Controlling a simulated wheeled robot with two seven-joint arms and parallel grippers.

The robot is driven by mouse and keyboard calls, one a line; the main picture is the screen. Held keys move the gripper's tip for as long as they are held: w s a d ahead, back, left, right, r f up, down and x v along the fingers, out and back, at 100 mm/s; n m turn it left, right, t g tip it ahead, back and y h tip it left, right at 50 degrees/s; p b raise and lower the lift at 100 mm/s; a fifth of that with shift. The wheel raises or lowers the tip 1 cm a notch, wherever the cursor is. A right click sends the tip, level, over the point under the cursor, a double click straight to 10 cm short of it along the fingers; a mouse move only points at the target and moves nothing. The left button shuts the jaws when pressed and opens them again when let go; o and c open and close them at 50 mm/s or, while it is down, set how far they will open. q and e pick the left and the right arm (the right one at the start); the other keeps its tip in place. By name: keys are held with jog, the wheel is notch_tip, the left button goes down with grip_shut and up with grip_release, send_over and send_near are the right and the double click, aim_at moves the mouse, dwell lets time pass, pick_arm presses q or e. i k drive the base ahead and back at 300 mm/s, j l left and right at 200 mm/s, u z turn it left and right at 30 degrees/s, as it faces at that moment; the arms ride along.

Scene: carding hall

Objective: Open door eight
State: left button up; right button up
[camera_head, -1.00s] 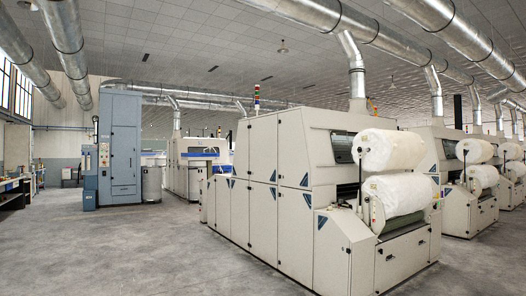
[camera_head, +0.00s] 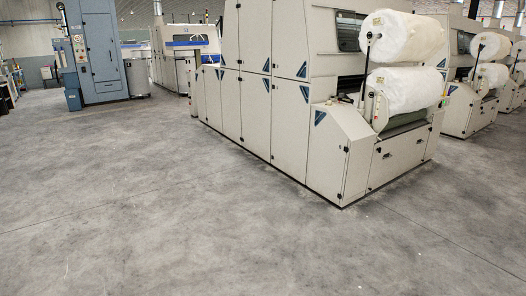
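A large cream carding machine (camera_head: 290,110) stands right of centre, with several tall door panels along its left side. The panels (camera_head: 229,105) look closed, with dark blue triangle marks at some corners. I cannot read a number on any door, so I cannot tell which is door eight. A tall blue cabinet (camera_head: 100,48) at the back left also has closed door panels. Neither of my grippers shows in the view.
Two white fibre rolls (camera_head: 405,90) sit on the machine's front end. More such machines (camera_head: 465,108) stand to the right. A metal can (camera_head: 136,78) stands beside the blue cabinet. The grey concrete floor (camera_head: 170,210) is clear in front and to the left.

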aim_at(255, 15)
jog(key=i+z, duration=0.15)
jog(key=i, duration=5.7)
jog(key=j, duration=0.1)
